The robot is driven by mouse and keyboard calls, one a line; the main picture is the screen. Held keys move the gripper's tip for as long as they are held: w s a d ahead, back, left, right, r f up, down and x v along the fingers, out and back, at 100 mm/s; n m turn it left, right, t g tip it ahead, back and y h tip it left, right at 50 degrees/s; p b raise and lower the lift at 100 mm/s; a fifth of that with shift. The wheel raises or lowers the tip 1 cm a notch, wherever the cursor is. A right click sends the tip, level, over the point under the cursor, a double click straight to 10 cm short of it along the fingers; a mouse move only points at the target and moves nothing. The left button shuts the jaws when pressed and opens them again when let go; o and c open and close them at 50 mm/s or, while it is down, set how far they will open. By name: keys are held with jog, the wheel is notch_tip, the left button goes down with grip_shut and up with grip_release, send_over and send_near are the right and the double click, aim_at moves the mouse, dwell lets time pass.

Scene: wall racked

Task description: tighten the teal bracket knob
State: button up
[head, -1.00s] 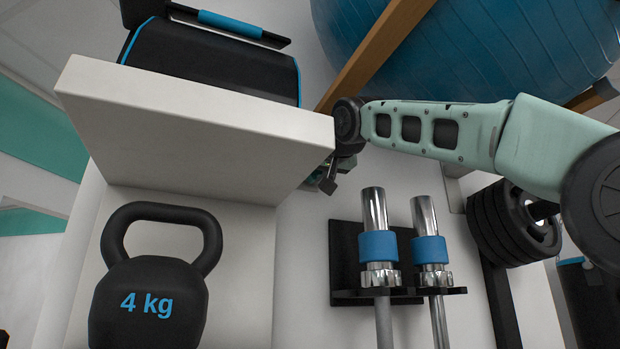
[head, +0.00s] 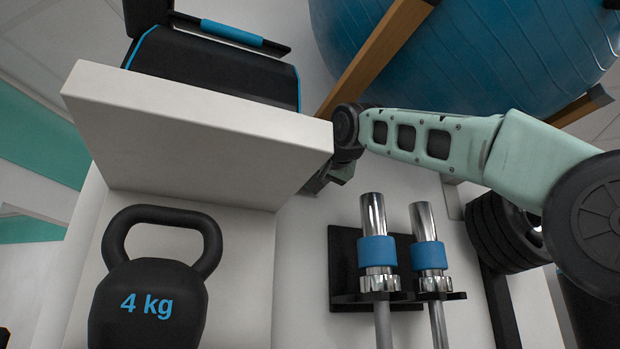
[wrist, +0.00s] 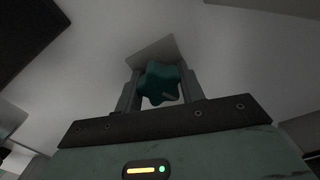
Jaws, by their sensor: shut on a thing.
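The teal knob (wrist: 160,82) is star-shaped with rounded lobes and shows in the wrist view, in front of a pale surface. My gripper (wrist: 162,88) has one finger on each side of the knob and is shut on it. In the head view my gripper (head: 318,182) is only partly visible below the right end of the thick white shelf (head: 200,135). The knob and its bracket cannot be made out in the head view.
A black 4 kg kettlebell (head: 150,300) stands below the shelf, and a black and blue case (head: 215,68) lies on top. Chrome bars (head: 375,225) stand in a black wall holder (head: 345,270). Weight plates (head: 500,235) hang right; a blue ball (head: 480,50) is above.

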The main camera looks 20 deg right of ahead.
jog(key=o, duration=1)
jog(key=shift+c, duration=0.2)
jog(key=s+d+b, duration=0.1)
jog(key=s+b, duration=0.5)
jog(key=s, duration=1.1)
jog(key=shift+s+d+b, duration=0.15)
jog(key=shift+s+b, duration=0.05)
jog(key=shift+b, duration=0.15)
